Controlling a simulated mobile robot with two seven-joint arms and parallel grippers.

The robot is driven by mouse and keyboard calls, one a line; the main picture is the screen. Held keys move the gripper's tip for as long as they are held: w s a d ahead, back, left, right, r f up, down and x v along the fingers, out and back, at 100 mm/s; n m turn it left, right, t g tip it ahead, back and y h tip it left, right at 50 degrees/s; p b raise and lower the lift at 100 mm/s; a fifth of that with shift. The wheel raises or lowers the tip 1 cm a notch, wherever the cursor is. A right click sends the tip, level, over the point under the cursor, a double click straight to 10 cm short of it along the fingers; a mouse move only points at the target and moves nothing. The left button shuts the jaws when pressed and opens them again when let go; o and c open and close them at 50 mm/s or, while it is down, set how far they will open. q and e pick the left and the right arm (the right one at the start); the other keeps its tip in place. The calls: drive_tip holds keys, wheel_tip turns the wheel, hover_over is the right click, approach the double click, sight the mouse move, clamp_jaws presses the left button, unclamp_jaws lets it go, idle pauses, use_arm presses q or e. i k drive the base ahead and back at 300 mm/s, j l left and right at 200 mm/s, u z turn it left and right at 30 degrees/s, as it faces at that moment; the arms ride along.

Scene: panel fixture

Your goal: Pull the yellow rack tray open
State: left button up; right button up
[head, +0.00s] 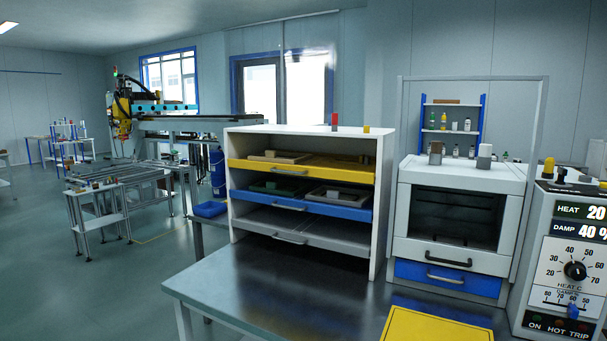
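The yellow rack tray (338,174) is the top tray of a white rack (383,190) on the metal table, in the head view. It has a yellow front with a silver bar handle (290,171), and flat wooden pieces lie on it. Its front looks about level with the rack's front edge. A blue tray (340,209) is below it and a grey tray (335,246) is at the bottom, each with a handle. Neither of my grippers shows in the head view.
Small red (334,119) and yellow (366,129) blocks stand on the rack. Right of it are a white cabinet (465,175) with a blue drawer (450,277) and a control box (562,250). A yellow panel (435,325) lies at the front. The table (270,290) before the rack is clear.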

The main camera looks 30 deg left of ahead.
sight(320, 166)
drive_tip(key=i+j+u, duration=0.15)
drive_tip(key=j, duration=0.25)
drive_tip(key=j+u, duration=0.15)
drive_tip(key=j, duration=0.3)
drive_tip(key=i+j+u, duration=0.15)
drive_tip(key=j, duration=0.2)
drive_tip(key=i+j+u, duration=0.15)
drive_tip(key=j, duration=0.25)
drive_tip(key=i+j+u, duration=0.15)
drive_tip(key=j, duration=0.2)
drive_tip(key=i, duration=0.05)
